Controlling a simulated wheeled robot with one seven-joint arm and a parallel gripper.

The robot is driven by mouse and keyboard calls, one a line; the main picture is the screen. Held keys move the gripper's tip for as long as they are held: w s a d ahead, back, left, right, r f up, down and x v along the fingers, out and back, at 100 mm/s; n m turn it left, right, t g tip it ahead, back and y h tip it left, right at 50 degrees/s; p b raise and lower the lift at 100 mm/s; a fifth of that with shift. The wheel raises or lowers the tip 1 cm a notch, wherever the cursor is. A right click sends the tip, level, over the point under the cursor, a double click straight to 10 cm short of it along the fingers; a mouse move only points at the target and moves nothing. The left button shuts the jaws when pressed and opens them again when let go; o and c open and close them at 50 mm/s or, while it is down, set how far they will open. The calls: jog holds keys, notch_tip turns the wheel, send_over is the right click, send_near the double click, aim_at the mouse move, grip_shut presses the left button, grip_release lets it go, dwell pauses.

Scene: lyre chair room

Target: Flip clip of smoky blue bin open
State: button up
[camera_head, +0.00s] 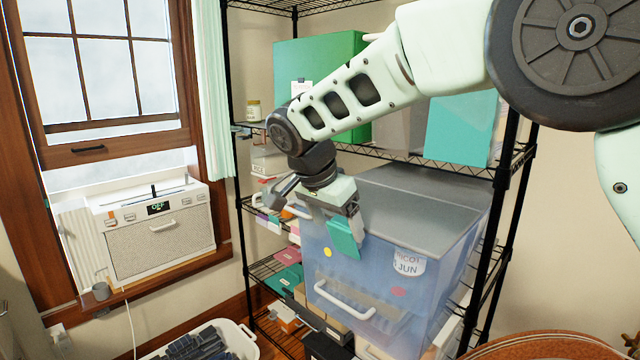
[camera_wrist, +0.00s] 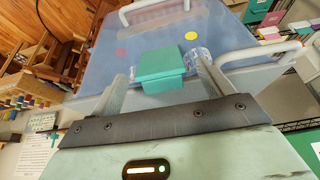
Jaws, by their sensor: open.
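The smoky blue bin (camera_head: 400,285) stands on the wire rack with a grey lid (camera_head: 420,205) on top. Its teal clip (camera_head: 345,238) hangs at the top front edge and also shows in the wrist view (camera_wrist: 161,66). My gripper (camera_head: 345,212) is at the clip. In the wrist view my open gripper (camera_wrist: 163,82) has one finger on each side of the clip, with a gap on both sides. Whether the fingers touch the bin front is unclear. A front handle (camera_head: 345,300) sits low on the bin. My gripper partly hides the clip's top.
The black wire rack (camera_head: 487,262) has posts close around the bin. A green box (camera_head: 318,60) and a teal binder (camera_head: 461,128) stand on the shelf above, near my arm. A window air conditioner (camera_head: 160,240) is left. A white basket (camera_head: 235,338) lies below.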

jog(key=b+v, duration=0.1)
jog(key=v, duration=1.2)
jog(key=shift+d, duration=0.1)
jog(key=s+d+f+n+g+y, duration=0.1)
jog(key=s+d+f+n, duration=0.3)
jog(key=s+f, duration=0.3)
jog(key=s+d+f+n+g+y, duration=0.1)
jog(key=s+d+f+n, duration=0.4)
jog(key=s, duration=0.8)
jog(key=s+d+f+n+g+y, duration=0.1)
jog(key=s+d+f+n+y, duration=0.1)
jog(key=s+d+f+n, duration=0.3)
jog(key=s+f+n, duration=0.2)
jog(key=s+f, duration=0.2)
jog(key=s, duration=0.1)
jog(key=shift+f+n+g, duration=0.3)
jog(key=shift+f+n, duration=0.1)
